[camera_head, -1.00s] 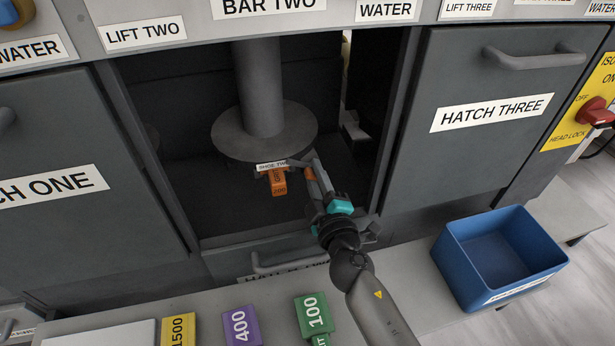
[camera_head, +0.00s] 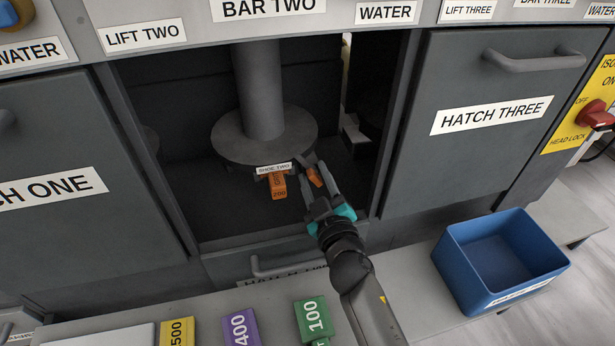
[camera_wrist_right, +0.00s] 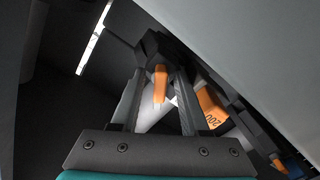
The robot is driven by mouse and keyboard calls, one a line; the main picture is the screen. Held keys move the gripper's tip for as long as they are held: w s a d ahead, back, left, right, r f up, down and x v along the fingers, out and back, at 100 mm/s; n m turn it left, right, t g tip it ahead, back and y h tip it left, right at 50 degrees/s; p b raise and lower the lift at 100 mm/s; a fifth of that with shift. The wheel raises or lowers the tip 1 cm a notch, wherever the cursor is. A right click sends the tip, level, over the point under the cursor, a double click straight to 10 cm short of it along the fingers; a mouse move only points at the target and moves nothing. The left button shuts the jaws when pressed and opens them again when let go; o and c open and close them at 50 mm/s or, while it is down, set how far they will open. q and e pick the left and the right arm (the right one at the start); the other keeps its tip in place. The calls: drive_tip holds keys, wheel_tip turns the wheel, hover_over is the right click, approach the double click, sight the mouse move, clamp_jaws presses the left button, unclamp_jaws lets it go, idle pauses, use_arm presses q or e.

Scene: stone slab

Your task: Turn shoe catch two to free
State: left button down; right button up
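The shoe label SHOE TWO (camera_head: 274,168) is under the round plate at the foot of the column in the open middle bay. An orange block marked 200 (camera_head: 279,187) sits below it and also shows in the right wrist view (camera_wrist_right: 211,106). A small orange catch (camera_head: 314,177) is just right of the label; it shows in the right wrist view (camera_wrist_right: 160,82) too. My right gripper (camera_head: 316,180) is open, its two fingers on either side of the catch, with no clear contact seen. My left gripper is out of view.
Bay side walls and HATCH THREE (camera_head: 490,115) flank my right arm. A hatch handle (camera_head: 288,268) is below the bay. Yellow, purple (camera_head: 241,326) and green (camera_head: 314,318) blocks lie on the front ledge. A blue bin (camera_head: 500,258) stands at right.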

sight(316, 182)
drive_tip(key=shift+s, duration=0.1)
drive_tip(key=shift+p+v, duration=0.4)
drive_tip(key=shift+v, duration=2.2)
drive_tip(key=shift+s+d, duration=0.15)
drive_tip(key=shift+s, duration=0.2)
